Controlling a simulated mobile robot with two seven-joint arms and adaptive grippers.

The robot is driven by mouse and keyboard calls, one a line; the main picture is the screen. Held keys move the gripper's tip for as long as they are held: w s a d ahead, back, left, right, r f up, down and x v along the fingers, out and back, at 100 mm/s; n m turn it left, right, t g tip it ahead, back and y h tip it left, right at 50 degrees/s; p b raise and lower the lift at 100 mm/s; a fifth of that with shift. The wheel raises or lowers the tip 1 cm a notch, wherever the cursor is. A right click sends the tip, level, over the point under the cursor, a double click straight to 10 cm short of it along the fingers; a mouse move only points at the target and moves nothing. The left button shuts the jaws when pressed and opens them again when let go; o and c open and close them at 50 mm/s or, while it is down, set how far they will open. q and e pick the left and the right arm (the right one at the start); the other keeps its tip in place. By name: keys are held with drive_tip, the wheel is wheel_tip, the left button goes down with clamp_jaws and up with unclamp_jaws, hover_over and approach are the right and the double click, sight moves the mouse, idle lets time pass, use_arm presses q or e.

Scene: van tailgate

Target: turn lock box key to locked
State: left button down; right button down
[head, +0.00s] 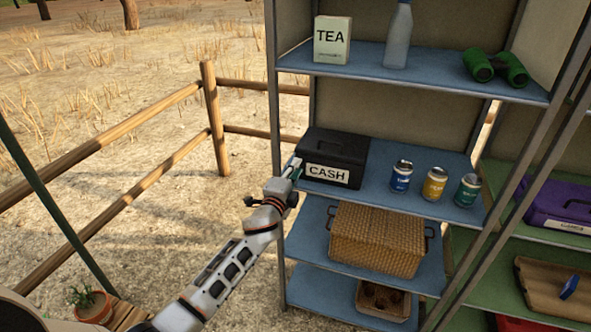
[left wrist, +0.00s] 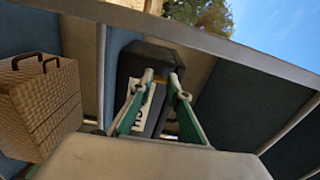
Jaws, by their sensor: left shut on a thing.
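A black lock box (head: 338,146) with a white CASH label stands at the left end of the middle blue shelf. My left gripper (head: 296,168) is at the box's front left edge, just left of the label. In the left wrist view the black box (left wrist: 150,55) lies straight ahead, turned sideways, with part of its label between the fingers. The left fingers (left wrist: 161,78) reach the box front and are shut on its small key, which the fingertips hide. I cannot tell which way the key points. My right gripper is not in view.
A wicker basket (head: 377,240) is on the shelf below. The metal shelf post (head: 272,110) rises close beside my left gripper.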

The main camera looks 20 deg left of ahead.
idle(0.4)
use_arm(q)
drive_tip(key=c, duration=1.9)
unclamp_jaws()
drive_tip(key=s, duration=1.2)
drive_tip(key=shift+a, duration=0.15)
drive_tip(key=s+d+f+n+g, duration=0.1)
drive_tip(key=s+f+n, duration=0.3)
drive_tip(key=s+f, duration=0.4)
drive_tip(key=s+d+f+n+g+h, duration=0.1)
drive_tip(key=s+f+n+g, duration=0.2)
drive_tip(key=s+f+n, duration=0.2)
drive_tip(key=s+d+f+n+g+h, duration=0.1)
drive_tip(key=s+f+n+g, duration=0.2)
drive_tip(key=s+f, duration=0.9)
drive_tip(key=shift+s+n, duration=0.7)
drive_tip(key=shift+s, duration=1.75)
